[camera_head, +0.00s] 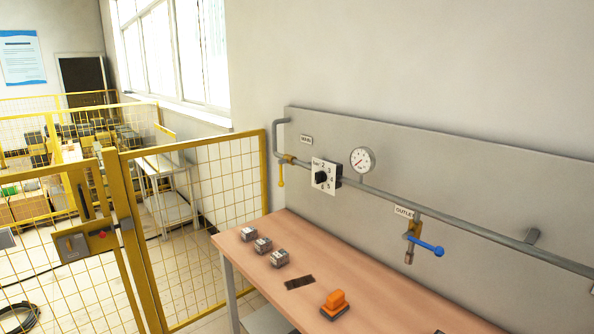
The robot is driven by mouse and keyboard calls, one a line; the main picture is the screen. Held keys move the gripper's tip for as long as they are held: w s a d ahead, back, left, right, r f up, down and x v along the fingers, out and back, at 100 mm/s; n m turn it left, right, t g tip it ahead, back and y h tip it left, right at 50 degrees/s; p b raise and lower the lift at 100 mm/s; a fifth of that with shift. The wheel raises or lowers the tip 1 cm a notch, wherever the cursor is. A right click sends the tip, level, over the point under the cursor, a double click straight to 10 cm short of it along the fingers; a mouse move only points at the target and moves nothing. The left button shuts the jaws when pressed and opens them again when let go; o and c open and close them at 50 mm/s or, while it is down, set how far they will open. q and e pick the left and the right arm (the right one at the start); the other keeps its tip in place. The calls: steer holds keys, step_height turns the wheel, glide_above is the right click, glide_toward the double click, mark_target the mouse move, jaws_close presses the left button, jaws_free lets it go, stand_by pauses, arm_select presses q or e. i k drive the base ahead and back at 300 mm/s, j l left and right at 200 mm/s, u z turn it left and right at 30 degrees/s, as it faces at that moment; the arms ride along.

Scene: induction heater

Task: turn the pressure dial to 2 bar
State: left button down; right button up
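The pressure dial is a black knob (320,177) on a white square plate (334,168) with numbers, fixed to the pipe on the grey wall panel. The knob's exact setting is too small to read. A round white pressure gauge (362,160) with a red needle sits just right of it, above the pipe. Neither of my grippers is in the head view.
A yellow-handled valve (281,176) hangs left of the dial; a blue-handled outlet valve (427,247) is at the right. Below, a wooden table (375,290) holds several small metal blocks (263,245), a dark flat piece (299,282) and an orange-handled tool (336,303). Yellow mesh fencing (200,200) stands left.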

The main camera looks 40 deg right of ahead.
mark_target(321, 176)
steer(key=i+j+z, duration=0.1)
steer(key=i+z, duration=0.25)
steer(key=i+j+z, duration=0.5)
steer(key=i+z, duration=0.15)
steer(key=i+j+z, duration=0.7)
steer(key=j+z, duration=0.2)
